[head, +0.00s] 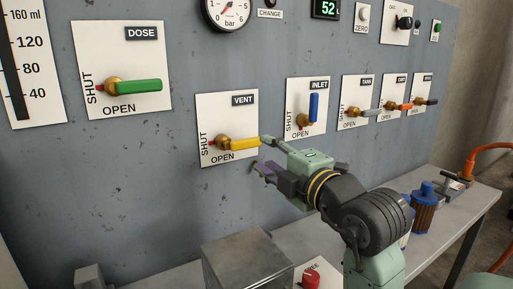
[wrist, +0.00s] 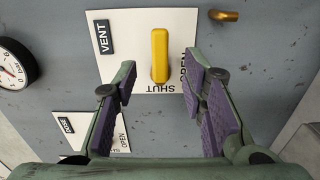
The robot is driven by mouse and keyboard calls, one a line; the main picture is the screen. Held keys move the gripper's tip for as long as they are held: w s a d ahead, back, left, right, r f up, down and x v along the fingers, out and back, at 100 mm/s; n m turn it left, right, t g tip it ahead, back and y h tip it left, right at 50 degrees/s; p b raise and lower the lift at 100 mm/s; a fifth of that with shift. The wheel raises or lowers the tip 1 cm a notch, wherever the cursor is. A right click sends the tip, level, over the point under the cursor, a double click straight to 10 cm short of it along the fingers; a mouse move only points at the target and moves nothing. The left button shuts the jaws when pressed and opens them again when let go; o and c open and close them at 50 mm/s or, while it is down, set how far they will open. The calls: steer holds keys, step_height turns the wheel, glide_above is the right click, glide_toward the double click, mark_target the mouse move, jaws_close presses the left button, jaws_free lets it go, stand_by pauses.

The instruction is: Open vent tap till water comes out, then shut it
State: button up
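The vent tap's yellow lever (head: 243,144) lies level on its white VENT plate (head: 226,105), pointing right. The tap's small red tip is on the left, at the word SHUT. In the wrist view the yellow lever (wrist: 159,55) stands upright in the picture, centred beyond my fingers. My gripper (head: 263,154) is just right of the lever's free end. In the wrist view my gripper (wrist: 161,78) is open and empty, its purple pads on either side of the lever's line. A short brass piece (wrist: 225,15) sticks out of the panel. No water shows.
The green DOSE lever (head: 139,86) is up left, and the upright blue INLET lever (head: 314,107) is close right of my gripper. Further taps stand to the right. A metal box (head: 240,262) and a red knob (head: 311,279) are below, near the bench (head: 450,205).

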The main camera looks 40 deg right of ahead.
steer(key=v, duration=0.3)
steer(key=shift+s+a, duration=0.1)
steer(key=shift+s, duration=0.2)
steer(key=shift+f, duration=0.1)
